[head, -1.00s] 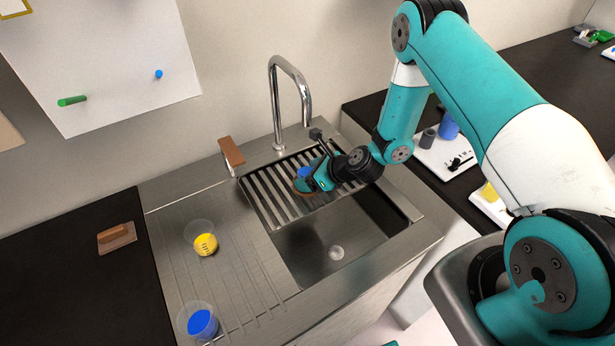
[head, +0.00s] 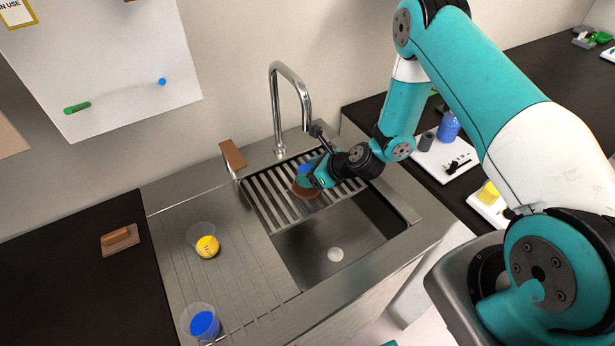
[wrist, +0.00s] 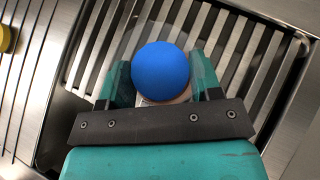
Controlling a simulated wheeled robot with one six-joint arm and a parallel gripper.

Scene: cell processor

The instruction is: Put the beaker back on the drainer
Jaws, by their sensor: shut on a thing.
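A clear beaker with a round blue part (wrist: 161,71) is between the two fingers of my gripper (wrist: 164,85) in the wrist view. The fingers are shut on it from both sides. In the head view its blue part (head: 304,170) shows beside my gripper (head: 318,178), with a brown rounded patch below it. The beaker is over the slatted rack (head: 262,198) across the back of the sink. Whether its base touches the slats I cannot tell. A grooved draining board (head: 225,285) lies left of the basin.
A beaker with a yellow part (head: 207,246) and one with a blue part (head: 203,324) stand on the grooved board. The tap (head: 275,105) rises behind the rack. A brown-handled block (head: 120,238) lies on the left counter. The basin (head: 330,235) is empty.

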